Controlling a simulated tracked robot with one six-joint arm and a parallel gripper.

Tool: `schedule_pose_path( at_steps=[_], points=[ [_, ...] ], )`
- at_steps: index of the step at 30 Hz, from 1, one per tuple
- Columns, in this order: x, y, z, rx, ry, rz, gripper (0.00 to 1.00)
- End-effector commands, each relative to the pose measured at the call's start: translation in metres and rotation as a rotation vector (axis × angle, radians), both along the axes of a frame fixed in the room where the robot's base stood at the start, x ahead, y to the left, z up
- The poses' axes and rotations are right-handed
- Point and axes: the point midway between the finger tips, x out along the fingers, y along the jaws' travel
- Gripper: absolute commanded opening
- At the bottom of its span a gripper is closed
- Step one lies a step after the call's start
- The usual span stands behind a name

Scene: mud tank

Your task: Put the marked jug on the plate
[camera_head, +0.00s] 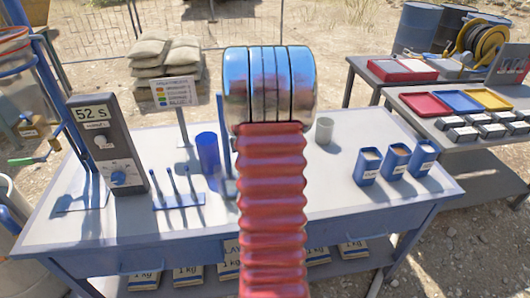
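I cannot make out which vessel is the marked jug. A tall blue cylinder-shaped vessel (208,152) stands upright left of centre on the grey table. A small pale grey cup (324,131) stands right of centre. Three blue tubs with white labels (396,161) stand in a row at the right of the table. No plate can be clearly made out. My arm, with a red bellows and a shiny end, covers the middle of the view and hides part of the table.
A grey device with a "52 S" display (106,148) and a small rack with upright sticks (179,192) stand on the left. A blue post stands just left of my arm. A side table holds coloured trays (458,101). The right front tabletop (345,200) is clear.

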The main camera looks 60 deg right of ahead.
Motion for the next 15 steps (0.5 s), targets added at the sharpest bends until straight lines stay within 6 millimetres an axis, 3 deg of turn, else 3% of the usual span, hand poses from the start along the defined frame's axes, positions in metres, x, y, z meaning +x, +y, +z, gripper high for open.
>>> schedule_pose_path(
  at_steps=[4,15],
  points=[
    [0.0001,0.0002,0.0,0.0,0.0,0.0,0.0],
    [0.0005,0.0002,0.0004,-0.001,0.0,0.001,0.0]
  ],
)
